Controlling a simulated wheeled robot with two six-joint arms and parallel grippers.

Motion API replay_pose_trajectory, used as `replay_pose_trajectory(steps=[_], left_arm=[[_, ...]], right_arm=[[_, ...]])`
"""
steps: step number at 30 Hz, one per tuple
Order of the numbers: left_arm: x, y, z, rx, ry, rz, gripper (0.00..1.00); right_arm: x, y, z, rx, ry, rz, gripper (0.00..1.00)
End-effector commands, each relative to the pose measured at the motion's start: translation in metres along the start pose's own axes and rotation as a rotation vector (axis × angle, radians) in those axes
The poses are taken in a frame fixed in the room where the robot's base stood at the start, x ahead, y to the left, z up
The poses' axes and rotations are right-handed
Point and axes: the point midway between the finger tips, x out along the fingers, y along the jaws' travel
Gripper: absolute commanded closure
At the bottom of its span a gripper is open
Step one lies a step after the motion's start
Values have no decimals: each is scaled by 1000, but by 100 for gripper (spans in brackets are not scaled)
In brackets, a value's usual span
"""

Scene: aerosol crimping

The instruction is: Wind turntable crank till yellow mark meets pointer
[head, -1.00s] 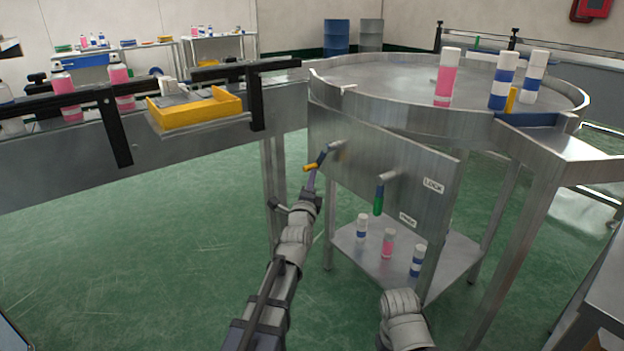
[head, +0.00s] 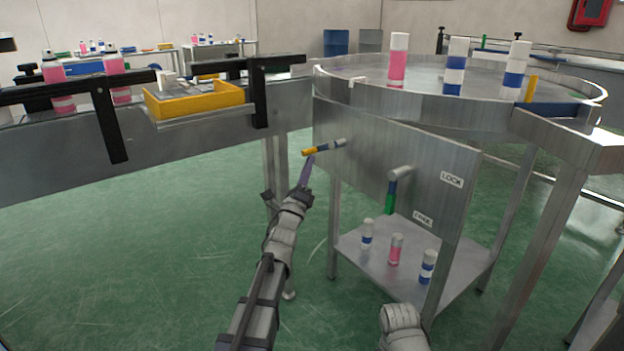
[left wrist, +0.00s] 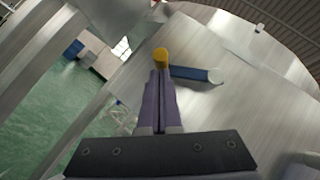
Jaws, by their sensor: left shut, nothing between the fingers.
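The crank (head: 328,146) sticks out of the turntable's front panel, its blue arm near level and its yellow handle (head: 308,151) at the left end. My left gripper (head: 307,162) is shut and empty just below the handle. In the left wrist view the gripper's fingertips (left wrist: 158,72) are right at the yellow handle (left wrist: 161,58); I cannot tell whether they touch. The round metal turntable (head: 430,92) bears a pink can (head: 398,62) and two blue-banded cans. A yellow upright piece (head: 530,88) stands near its right rim. I cannot make out the pointer for certain. My right gripper is out of view.
Three cans stand on the shelf (head: 380,275) below. A conveyor with a yellow tray (head: 200,108) stands at left. The green floor before the panel is clear.

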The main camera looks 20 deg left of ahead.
Motion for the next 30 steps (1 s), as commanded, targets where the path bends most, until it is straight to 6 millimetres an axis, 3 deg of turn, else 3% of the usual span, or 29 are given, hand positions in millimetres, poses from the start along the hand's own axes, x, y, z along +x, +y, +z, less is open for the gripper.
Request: replay_pose_trajectory(steps=[12,30], left_arm=[[19,2,18,224,2,-223,100],[25,-1,26,242,2,-242,100]], right_arm=[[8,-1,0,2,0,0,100],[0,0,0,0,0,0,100]])
